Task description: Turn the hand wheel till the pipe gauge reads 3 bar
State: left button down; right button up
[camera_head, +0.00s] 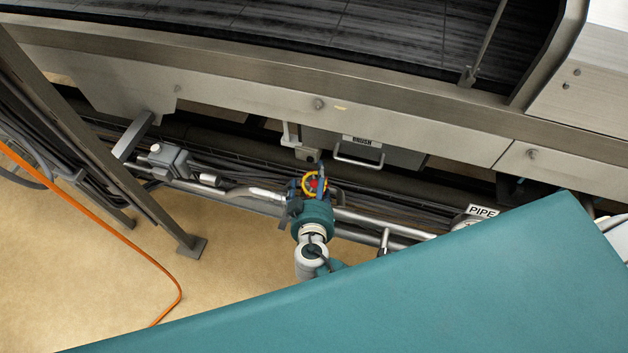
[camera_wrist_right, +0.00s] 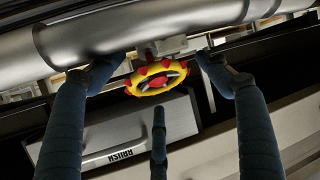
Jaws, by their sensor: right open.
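The hand wheel (camera_head: 314,183) has a yellow rim with red knobs and a red hub, and sits on the pipe run under the machine. It shows fully in the right wrist view (camera_wrist_right: 156,78), below a thick grey pipe. My right gripper (camera_head: 306,186) is open, with its dark blue fingers spread to both sides of the wheel; in the wrist view (camera_wrist_right: 161,72) I cannot tell whether they touch it. A third finger points up below the wheel. The pipe gauge (camera_head: 464,221) is partly visible beside the PIPE label (camera_head: 482,211); its reading cannot be made out. My left gripper is not in view.
A grey box with a handle labelled BRUSH (camera_head: 362,141) hangs behind the wheel. A valve box (camera_head: 170,158) sits on the pipes to the left. A metal post (camera_head: 120,150) and an orange cable (camera_head: 140,246) stand and lie at left. The tan floor is open there.

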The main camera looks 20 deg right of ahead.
jog(key=shift+w+d+f, duration=0.15)
jog(key=shift+w+f, duration=0.05)
jog(key=shift+w, duration=0.15)
jog(key=shift+c, duration=0.5)
jog(key=c, duration=1.1)
jog(key=shift+c, duration=0.4)
jog(key=shift+w+d+r, duration=0.1)
jog(key=shift+r, duration=0.05)
jog(key=shift+c, duration=0.3)
